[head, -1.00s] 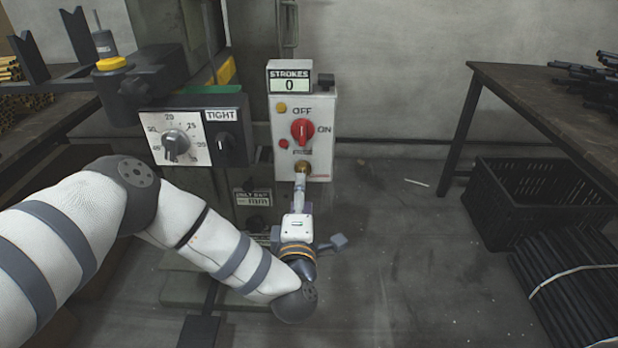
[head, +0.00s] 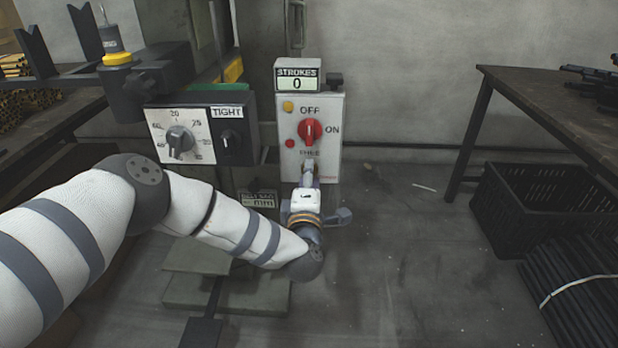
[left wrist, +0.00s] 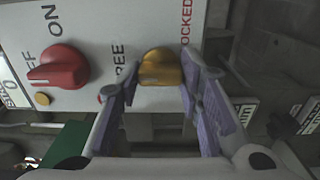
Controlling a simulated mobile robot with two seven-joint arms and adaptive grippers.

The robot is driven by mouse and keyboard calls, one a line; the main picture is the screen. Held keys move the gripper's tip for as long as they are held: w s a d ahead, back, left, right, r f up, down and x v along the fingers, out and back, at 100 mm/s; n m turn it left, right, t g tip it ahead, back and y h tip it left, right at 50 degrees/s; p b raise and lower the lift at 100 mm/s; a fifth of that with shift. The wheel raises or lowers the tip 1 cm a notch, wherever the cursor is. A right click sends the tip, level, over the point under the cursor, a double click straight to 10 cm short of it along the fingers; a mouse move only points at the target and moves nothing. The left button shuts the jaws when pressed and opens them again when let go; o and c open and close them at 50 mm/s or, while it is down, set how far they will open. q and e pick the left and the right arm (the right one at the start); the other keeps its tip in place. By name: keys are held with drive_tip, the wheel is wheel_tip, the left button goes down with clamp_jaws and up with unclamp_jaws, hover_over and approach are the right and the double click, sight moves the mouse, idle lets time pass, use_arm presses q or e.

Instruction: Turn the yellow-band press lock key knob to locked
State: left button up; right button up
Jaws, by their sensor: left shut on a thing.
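The lock key knob (left wrist: 160,68) is a small brass knob low on the white control panel (head: 333,162) of the press. In the left wrist view it sits between the FREE and LOCKED labels; I cannot tell exactly which way it points. My left gripper (head: 308,170) reaches up to it from below. In the left wrist view its purple-padded fingers (left wrist: 158,80) stand on either side of the knob and are shut on it. In the head view my gripper mostly covers the knob. My right gripper is not in view.
A red OFF/ON selector (head: 309,132) sits just above the knob, with a STROKES counter (head: 297,82) on top. A dial box (head: 178,143) and a yellow cap (head: 117,59) are left. A black crate (head: 530,208) and a dark table (head: 545,100) stand right.

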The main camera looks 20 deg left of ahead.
use_arm(q)
drive_tip(key=shift+m, duration=0.3)
drive_tip(key=shift+m+p, duration=2.15)
drive_tip(key=shift+m, duration=6.45)
drive_tip(key=o, duration=1.2)
drive_tip(key=shift+c, duration=0.2)
drive_tip(key=shift+s, duration=0.1)
